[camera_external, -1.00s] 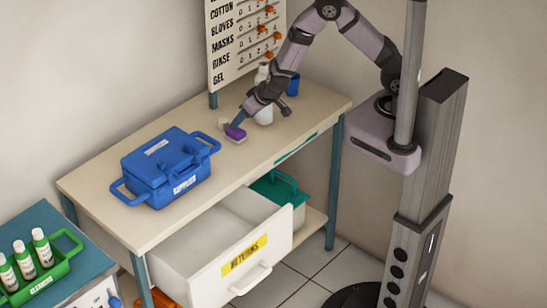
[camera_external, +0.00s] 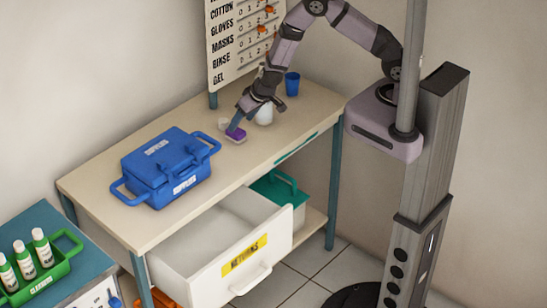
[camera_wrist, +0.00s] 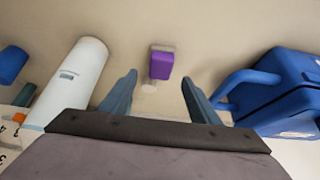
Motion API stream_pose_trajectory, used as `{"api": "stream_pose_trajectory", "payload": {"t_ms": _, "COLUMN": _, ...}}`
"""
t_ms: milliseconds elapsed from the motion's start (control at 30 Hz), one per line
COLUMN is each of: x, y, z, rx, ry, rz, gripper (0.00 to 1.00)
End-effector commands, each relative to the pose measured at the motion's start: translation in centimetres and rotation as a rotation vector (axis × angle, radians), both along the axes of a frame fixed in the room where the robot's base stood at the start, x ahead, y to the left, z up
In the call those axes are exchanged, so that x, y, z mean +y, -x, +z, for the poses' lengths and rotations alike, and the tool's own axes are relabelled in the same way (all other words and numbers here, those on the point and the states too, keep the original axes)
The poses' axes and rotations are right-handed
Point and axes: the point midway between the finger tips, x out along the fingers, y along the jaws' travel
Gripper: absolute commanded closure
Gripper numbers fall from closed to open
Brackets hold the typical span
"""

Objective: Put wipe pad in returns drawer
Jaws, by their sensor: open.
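The purple wipe pad (camera_external: 237,136) lies on the tabletop, right of the blue supplies case. In the wrist view the pad (camera_wrist: 161,65) is a purple block with a pale edge, seen beyond and between my fingertips. My gripper (camera_external: 236,122) is low over the table, close to the pad, with its fingers pointing down. In the wrist view my gripper (camera_wrist: 158,80) is open, with nothing held between the fingers; whether a finger touches the pad is unclear. The returns drawer (camera_external: 278,234) is pulled out below the tabletop, its inside largely visible and looking empty.
The blue supplies case (camera_external: 150,165) stands left of the pad. A white bottle (camera_wrist: 75,75) and a blue cup (camera_external: 292,84) stand to the pad's other side. A small whitish item (camera_external: 223,124) is beside the pad. The front right tabletop is clear.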

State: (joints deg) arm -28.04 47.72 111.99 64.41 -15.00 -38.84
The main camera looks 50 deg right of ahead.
Motion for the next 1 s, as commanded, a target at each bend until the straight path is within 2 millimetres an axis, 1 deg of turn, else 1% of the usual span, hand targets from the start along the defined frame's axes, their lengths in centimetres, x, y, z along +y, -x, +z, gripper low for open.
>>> {"api": "stream_pose_trajectory", "payload": {"t_ms": 400, "x": 0.0, "y": -2.0, "z": -3.7, "rx": 0.002, "ry": 0.001, "rz": -0.002, "gripper": 0.44}}
{"api": "stream_pose_trajectory", "payload": {"t_ms": 567, "x": 0.0, "y": -2.4, "z": -4.3, "rx": 0.001, "ry": 0.001, "rz": 0.0, "gripper": 0.44}}
{"api": "stream_pose_trajectory", "payload": {"t_ms": 800, "x": 0.1, "y": -2.4, "z": -4.4, "rx": 0.0, "ry": 0.001, "rz": 0.0, "gripper": 0.44}}
{"api": "stream_pose_trajectory", "payload": {"t_ms": 833, "x": 0.1, "y": -2.4, "z": -4.4, "rx": 0.0, "ry": 0.001, "rz": 0.0, "gripper": 0.48}}
{"api": "stream_pose_trajectory", "payload": {"t_ms": 867, "x": 0.1, "y": -2.4, "z": -4.4, "rx": 0.0, "ry": 0.001, "rz": 0.0, "gripper": 0.56}}
{"api": "stream_pose_trajectory", "payload": {"t_ms": 900, "x": 0.1, "y": -2.4, "z": -4.4, "rx": 0.0, "ry": 0.001, "rz": 0.0, "gripper": 0.65}}
{"api": "stream_pose_trajectory", "payload": {"t_ms": 1000, "x": 0.1, "y": -2.4, "z": -4.4, "rx": 0.0, "ry": 0.001, "rz": 0.0, "gripper": 0.88}}
